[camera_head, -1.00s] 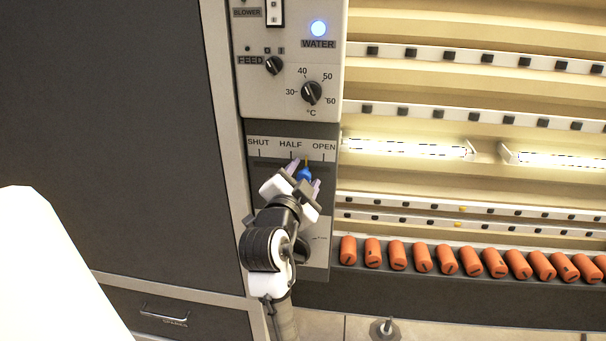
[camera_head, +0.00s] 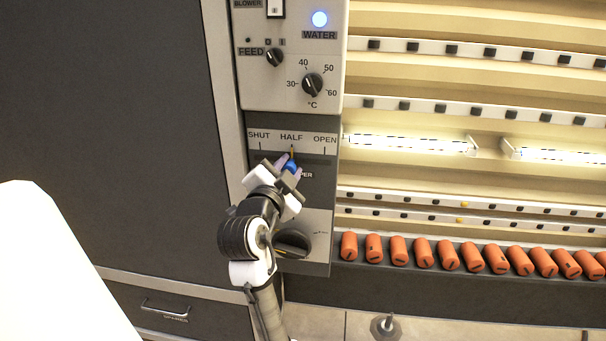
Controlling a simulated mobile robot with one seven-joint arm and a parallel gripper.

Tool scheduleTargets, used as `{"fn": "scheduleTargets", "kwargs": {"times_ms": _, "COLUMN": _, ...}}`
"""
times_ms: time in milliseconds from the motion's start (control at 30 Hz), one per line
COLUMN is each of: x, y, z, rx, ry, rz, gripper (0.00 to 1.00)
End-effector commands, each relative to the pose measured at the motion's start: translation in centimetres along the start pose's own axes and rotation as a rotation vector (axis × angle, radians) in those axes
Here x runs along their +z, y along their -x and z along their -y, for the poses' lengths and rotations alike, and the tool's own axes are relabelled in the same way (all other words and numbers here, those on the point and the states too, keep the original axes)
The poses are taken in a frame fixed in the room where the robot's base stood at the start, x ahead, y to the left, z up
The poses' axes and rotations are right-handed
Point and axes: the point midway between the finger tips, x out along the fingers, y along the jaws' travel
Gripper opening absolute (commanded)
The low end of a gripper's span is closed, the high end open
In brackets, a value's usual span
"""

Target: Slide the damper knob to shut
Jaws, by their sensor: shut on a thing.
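The damper knob (camera_head: 291,167) is blue and has a small yellow pointer (camera_head: 292,152) above it. The pointer stands at about the HALF mark of the damper scale (camera_head: 291,141), which reads SHUT at the left, HALF in the middle and OPEN at the right. My gripper (camera_head: 289,167) is shut on the knob, one pale fingertip to each side of it. The fingers and wrist hide most of the knob and part of the slot. My arm comes up from below.
A large dark dial (camera_head: 291,243) sits just right of my wrist, low on the panel. Above are the temperature dial (camera_head: 312,85), the FEED switch (camera_head: 275,57) and a lit WATER button (camera_head: 319,19). Orange rollers (camera_head: 448,256) line the lower right. A dark flat panel (camera_head: 110,120) fills the left.

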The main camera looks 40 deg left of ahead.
Motion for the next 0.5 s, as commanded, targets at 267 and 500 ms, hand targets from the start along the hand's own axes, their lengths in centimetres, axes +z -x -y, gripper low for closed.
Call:
{"fn": "scheduleTargets", "kwargs": {"times_ms": 267, "x": 4.7, "y": 1.0, "z": 4.5, "rx": -0.006, "ry": 0.001, "rz": 0.001, "gripper": 0.00}}
{"fn": "scheduleTargets", "kwargs": {"times_ms": 500, "x": 5.1, "y": 1.1, "z": 5.3, "rx": -0.004, "ry": 0.001, "rz": 0.000, "gripper": 0.00}}
